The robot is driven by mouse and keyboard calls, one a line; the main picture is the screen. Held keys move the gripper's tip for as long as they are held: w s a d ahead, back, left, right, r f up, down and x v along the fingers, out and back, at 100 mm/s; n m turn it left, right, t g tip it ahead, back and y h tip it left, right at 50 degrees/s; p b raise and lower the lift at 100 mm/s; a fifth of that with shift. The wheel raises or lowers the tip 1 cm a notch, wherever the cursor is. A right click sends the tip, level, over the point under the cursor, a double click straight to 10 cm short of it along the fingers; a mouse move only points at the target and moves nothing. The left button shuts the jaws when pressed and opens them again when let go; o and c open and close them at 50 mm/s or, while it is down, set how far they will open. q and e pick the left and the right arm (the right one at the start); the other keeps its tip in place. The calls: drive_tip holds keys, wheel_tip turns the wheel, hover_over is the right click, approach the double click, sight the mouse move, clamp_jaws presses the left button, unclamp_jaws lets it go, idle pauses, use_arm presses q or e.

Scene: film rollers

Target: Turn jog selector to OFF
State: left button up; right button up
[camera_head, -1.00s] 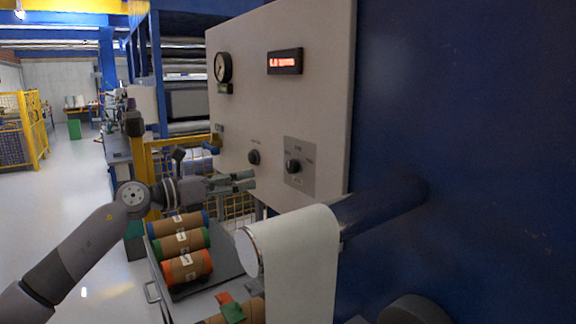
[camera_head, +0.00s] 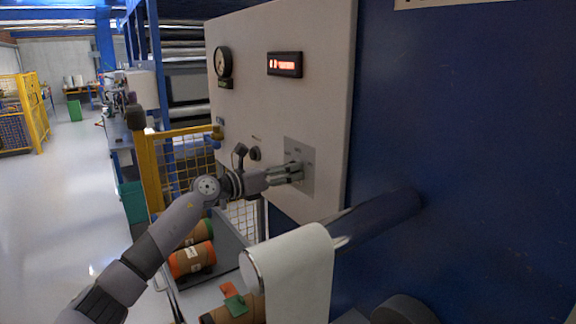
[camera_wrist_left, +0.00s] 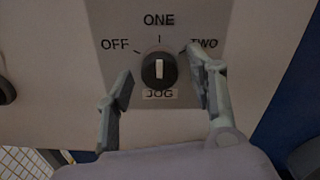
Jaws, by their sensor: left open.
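The jog selector (camera_wrist_left: 159,70) is a round black knob with a white pointer line, on a grey plate marked OFF, ONE and TWO, with JOG below. Its pointer stands upright, towards ONE. My left gripper (camera_wrist_left: 160,88) is open, with one finger on each side of the knob in the left wrist view; I cannot tell whether they touch it. In the head view my left gripper (camera_head: 298,172) is at the grey plate (camera_head: 308,184) and hides most of the knob. My right gripper is not in view.
A second black knob (camera_head: 255,154) is left of the plate. A gauge (camera_head: 222,62) and a red display (camera_head: 285,64) are above. A white film roll (camera_head: 290,270) sticks out below right. Cardboard rolls (camera_head: 192,260) lie in a cart below the arm.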

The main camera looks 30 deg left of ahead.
use_arm(q)
drive_tip(key=shift+w+d, duration=0.1)
drive_tip(key=shift+w, duration=0.1)
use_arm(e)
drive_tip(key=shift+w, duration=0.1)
use_arm(q)
drive_tip(key=shift+c, duration=0.6)
drive_tip(key=c, duration=1)
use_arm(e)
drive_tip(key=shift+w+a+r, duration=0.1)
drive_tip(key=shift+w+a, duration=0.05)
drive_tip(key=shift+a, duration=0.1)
